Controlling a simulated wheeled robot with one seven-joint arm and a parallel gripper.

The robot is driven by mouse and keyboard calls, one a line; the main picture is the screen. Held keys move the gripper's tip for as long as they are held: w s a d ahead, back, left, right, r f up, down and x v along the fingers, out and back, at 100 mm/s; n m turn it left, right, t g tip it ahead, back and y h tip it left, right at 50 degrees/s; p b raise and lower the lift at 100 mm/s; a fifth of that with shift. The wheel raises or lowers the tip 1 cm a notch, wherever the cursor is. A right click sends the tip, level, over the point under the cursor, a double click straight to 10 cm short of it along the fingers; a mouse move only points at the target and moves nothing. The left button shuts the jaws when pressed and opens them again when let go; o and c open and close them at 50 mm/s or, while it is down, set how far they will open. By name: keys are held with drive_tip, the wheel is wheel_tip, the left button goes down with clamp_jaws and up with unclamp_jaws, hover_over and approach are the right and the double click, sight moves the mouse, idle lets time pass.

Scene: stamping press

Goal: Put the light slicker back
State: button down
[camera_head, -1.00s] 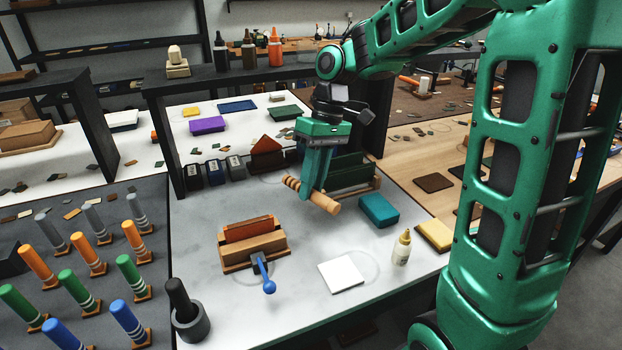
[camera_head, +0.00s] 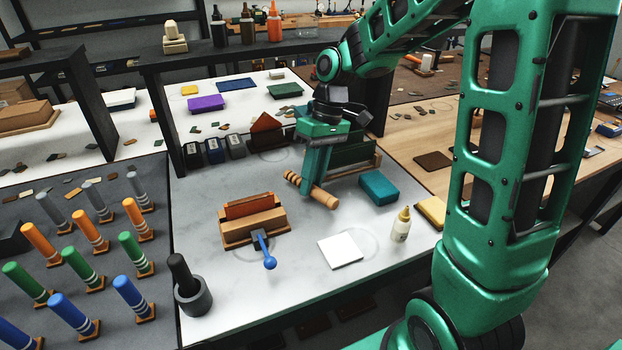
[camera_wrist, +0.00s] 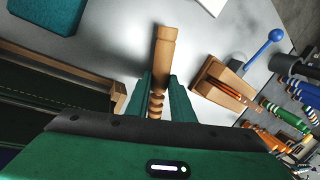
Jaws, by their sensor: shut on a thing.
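The light slicker (camera_head: 325,198) is a pale wooden turned rod with grooves at one end and a smooth, thicker other end. My gripper (camera_head: 307,188) is shut on its grooved part. The slicker lies roughly level, low over the white table (camera_head: 215,285); I cannot tell whether it touches. In the wrist view the slicker (camera_wrist: 165,48) sticks out forward between my green fingers (camera_wrist: 160,88), which hide part of its grooved end.
A wooden rack with green boards (camera_head: 352,157) stands close behind my gripper, a teal block (camera_head: 379,188) to its right. A wooden holder (camera_head: 250,228) with a blue-knobbed lever (camera_head: 268,262) is front left. A white tile (camera_head: 340,250) and bottle (camera_head: 401,225) are in front.

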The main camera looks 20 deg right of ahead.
drive_tip(key=shift+s+f, duration=0.15)
drive_tip(key=shift+f, duration=0.5)
drive_tip(key=shift+f, duration=0.1)
